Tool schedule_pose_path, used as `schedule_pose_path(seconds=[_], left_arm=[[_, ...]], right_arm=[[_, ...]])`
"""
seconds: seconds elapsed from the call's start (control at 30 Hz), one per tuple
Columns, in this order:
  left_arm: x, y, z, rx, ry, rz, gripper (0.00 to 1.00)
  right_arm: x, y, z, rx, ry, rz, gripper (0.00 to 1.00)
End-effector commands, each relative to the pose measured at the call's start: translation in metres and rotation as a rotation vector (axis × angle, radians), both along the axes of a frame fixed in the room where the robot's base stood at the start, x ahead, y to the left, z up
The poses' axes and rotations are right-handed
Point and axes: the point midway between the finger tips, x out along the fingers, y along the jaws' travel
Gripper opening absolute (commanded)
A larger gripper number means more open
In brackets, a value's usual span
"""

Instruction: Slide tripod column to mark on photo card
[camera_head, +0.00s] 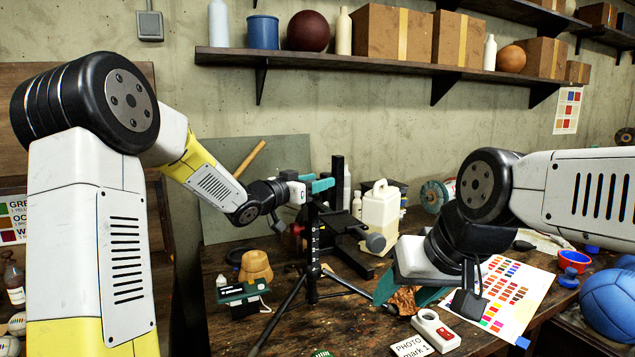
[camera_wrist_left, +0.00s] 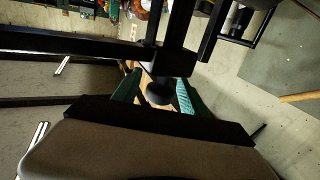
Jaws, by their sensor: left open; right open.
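The black tripod (camera_head: 313,240) stands on the workbench with its legs spread; its column carries small pale and red marks. The photo card (camera_head: 412,347), reading "PHOTO mark 1", lies at the bench's front. My left gripper (camera_head: 320,185) is open at the top of the tripod. In the left wrist view, its green fingers (camera_wrist_left: 158,95) lie either side of a round black knob (camera_wrist_left: 158,92); whether they touch it I cannot tell. My right gripper (camera_head: 405,296) is open, low over the bench right of the tripod, with a crumpled brown piece (camera_head: 404,301) showing between its fingers.
A white and red device (camera_head: 436,331) lies beside the card. A colour chart (camera_head: 515,290) lies partly under my right arm. A cream jug (camera_head: 380,218) stands behind the tripod, and a wooden form (camera_head: 256,266) stands left of it. A blue ball (camera_head: 610,303) is at far right.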

Motion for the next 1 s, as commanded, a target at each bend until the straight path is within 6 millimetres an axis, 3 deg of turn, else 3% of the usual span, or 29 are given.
schedule_pose_path(seconds=[0.37,0.63,1.0], left_arm=[[0.0063,-0.0062,-0.0001,0.001,0.0,0.0,0.5],[0.0061,-0.006,-0.0001,0.001,0.0,0.0,0.0],[0.0061,-0.0058,-0.0001,0.001,0.0,0.0,0.0]], right_arm=[[0.0,0.0,0.0,0.0,0.0,0.0,0.55],[0.0001,0.0,0.0001,0.0,0.0,0.0,0.55],[0.0,0.0,0.0,0.0,0.0,0.0,0.55]])
